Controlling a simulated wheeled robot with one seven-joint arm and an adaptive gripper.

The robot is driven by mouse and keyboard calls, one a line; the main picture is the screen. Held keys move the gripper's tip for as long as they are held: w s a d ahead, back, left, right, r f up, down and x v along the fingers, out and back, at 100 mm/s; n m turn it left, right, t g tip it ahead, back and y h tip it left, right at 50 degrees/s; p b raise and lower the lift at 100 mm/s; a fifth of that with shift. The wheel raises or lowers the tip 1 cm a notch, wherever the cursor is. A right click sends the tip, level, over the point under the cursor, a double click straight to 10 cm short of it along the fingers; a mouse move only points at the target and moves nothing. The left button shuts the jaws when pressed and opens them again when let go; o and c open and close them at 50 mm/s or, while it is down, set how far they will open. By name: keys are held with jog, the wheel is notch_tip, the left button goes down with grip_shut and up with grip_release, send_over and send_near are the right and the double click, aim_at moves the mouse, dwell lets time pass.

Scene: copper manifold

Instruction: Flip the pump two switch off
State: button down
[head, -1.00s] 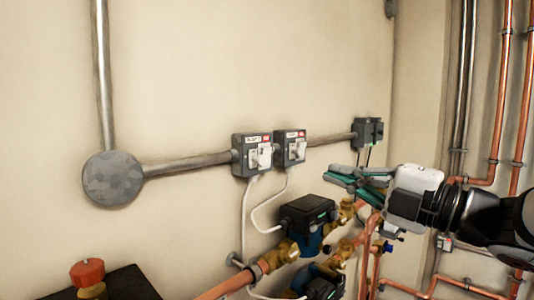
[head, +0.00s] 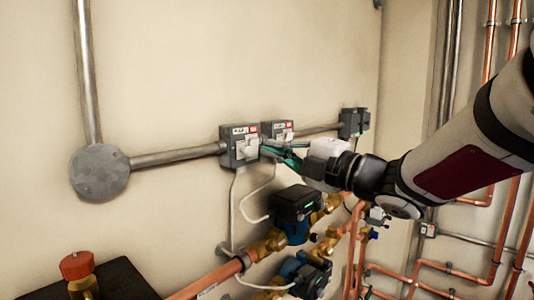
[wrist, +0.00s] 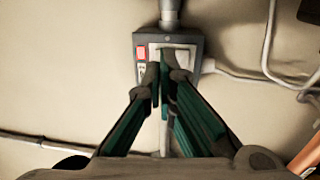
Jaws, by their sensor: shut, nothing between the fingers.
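Two grey switch boxes with white rocker plates and red-marked labels hang side by side on the wall: a left switch box (head: 228,150) and a right switch box (head: 285,130). The labels are too small to read, so I cannot tell which is pump two. My gripper (head: 266,149) is shut and empty, its green fingers passing in front of the right box's lower part, tips at the left box's right side. In the wrist view, the fingertips (wrist: 160,80) overlap the white switch plate (wrist: 181,52) of one box; contact and the switch's position are unclear.
A third grey box (head: 354,122) is further right on the conduit. A round junction box (head: 98,172) is at left. Pumps (head: 294,203) and copper pipes lie below, with white cables (head: 235,200) hanging from the boxes. The wall above is clear.

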aim_at(257, 141)
jog(key=shift+x, duration=1.4)
jog(key=shift+w+a+r, duration=0.1)
jog(key=shift+w+a, duration=0.1)
jog(key=shift+s+d, duration=0.1)
